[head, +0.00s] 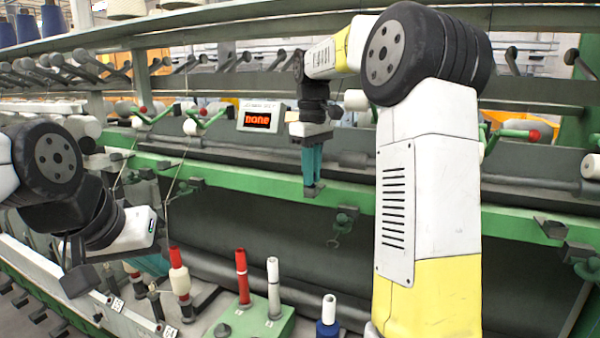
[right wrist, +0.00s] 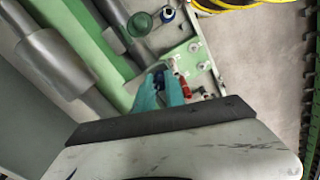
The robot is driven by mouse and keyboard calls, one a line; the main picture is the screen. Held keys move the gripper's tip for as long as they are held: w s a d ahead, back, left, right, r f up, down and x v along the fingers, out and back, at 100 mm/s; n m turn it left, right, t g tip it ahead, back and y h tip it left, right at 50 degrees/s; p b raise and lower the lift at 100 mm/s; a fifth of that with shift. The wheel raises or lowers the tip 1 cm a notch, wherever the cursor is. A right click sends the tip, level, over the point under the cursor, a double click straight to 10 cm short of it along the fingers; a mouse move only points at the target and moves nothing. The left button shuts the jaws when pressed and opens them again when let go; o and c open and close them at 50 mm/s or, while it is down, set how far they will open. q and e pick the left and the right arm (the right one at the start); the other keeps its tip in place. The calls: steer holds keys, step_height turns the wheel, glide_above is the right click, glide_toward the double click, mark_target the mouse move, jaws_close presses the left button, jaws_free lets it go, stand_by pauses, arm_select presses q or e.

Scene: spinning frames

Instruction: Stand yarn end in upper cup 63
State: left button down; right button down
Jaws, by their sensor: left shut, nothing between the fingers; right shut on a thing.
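My right gripper (head: 312,183) points down in front of the green rail in the head view, its teal fingers shut. A small dark thing (right wrist: 158,80) shows at its fingertips in the right wrist view; I cannot tell what it is. My left gripper (head: 151,264) is low at the left, its teal fingers partly hidden by its own wrist and the machine parts; it is shut and empty. Thin pale yarn (head: 174,186) hangs from a green arm at the left. Small dark holders sit along the green rail; I cannot read which is upper cup 63.
A display (head: 261,116) reads "DONE". A red bobbin (head: 242,276) and a white tube (head: 273,287) stand on a green block. A red and cream bobbin (head: 179,280) stands near my left gripper. A blue-based tube (head: 328,318) stands at the front.

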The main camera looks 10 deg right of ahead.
steer(key=c, duration=1.3)
jaws_free()
step_height(320, 180, up, 8)
steer(key=shift+f, duration=0.25)
steer(key=shift+r, duration=0.15)
steer(key=shift+s, duration=0.35)
steer(key=s+f+m+t, duration=0.2)
steer(key=s+f, duration=0.2)
steer(key=s, duration=0.3)
steer(key=s+a+f+m+t+y, duration=0.1)
steer(key=s+f+m+t, duration=0.1)
steer(key=s, duration=0.6)
steer(key=s+a+f+m+t+y, duration=0.1)
steer(key=s+f+m+t, duration=0.1)
steer(key=s+f, duration=0.3)
steer(key=shift+s+f+m, duration=0.2)
steer(key=shift+s, duration=0.55)
steer(key=shift+s+f+m, duration=0.15)
steer(key=shift+s+m, duration=0.05)
steer(key=shift+s, duration=0.5)
